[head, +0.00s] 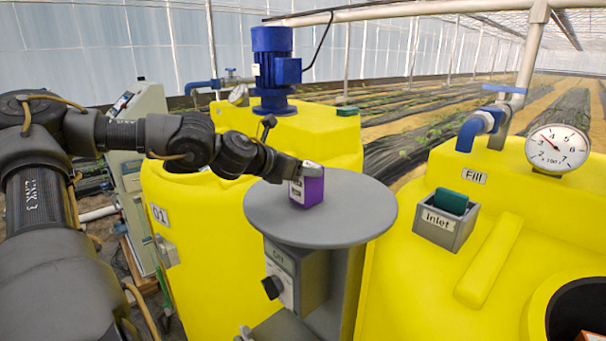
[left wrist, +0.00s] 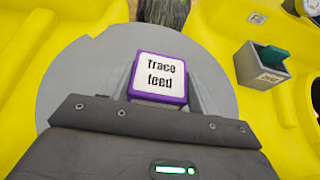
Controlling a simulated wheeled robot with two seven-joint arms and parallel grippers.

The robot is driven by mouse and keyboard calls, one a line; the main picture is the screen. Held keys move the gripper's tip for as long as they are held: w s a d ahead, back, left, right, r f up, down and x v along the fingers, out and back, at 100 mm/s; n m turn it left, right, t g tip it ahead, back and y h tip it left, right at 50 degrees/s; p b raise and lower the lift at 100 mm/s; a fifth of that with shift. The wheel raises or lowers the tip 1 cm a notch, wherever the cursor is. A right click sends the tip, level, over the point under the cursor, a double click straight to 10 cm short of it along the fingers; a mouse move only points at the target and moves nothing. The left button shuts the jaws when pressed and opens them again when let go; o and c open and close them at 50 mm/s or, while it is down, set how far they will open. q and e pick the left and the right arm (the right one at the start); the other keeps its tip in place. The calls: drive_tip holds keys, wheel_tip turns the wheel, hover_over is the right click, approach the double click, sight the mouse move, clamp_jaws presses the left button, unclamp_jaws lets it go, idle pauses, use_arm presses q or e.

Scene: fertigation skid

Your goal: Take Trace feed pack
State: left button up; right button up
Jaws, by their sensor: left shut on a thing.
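The Trace feed pack (head: 308,187) is a small purple box with a white label on the round grey table (head: 345,215). In the left wrist view, the pack (left wrist: 160,78) shows its label "Trace feed" between the fingers. My left gripper (head: 293,178) reaches in from the left and is shut on the pack. In the left wrist view the left gripper (left wrist: 160,95) covers the pack's near side. The pack stands upright at the table's far left part; I cannot tell whether its base touches the table. My right gripper is not in view.
A grey Inlet box (head: 440,233) with a green block sits on the right yellow tank (head: 420,280), near a pressure gauge (head: 557,149). A yellow tank with a blue motor (head: 274,70) stands behind. A switch box (head: 290,280) hangs below the table. The table's right side is clear.

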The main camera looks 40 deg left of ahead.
use_arm(q)
drive_tip(key=shift+r, duration=0.5)
drive_tip(key=s+d+r+b, duration=0.7)
drive_tip(key=d+r, duration=0.4)
drive_tip(key=d, duration=0.1)
drive_tip(key=shift+r, duration=0.35)
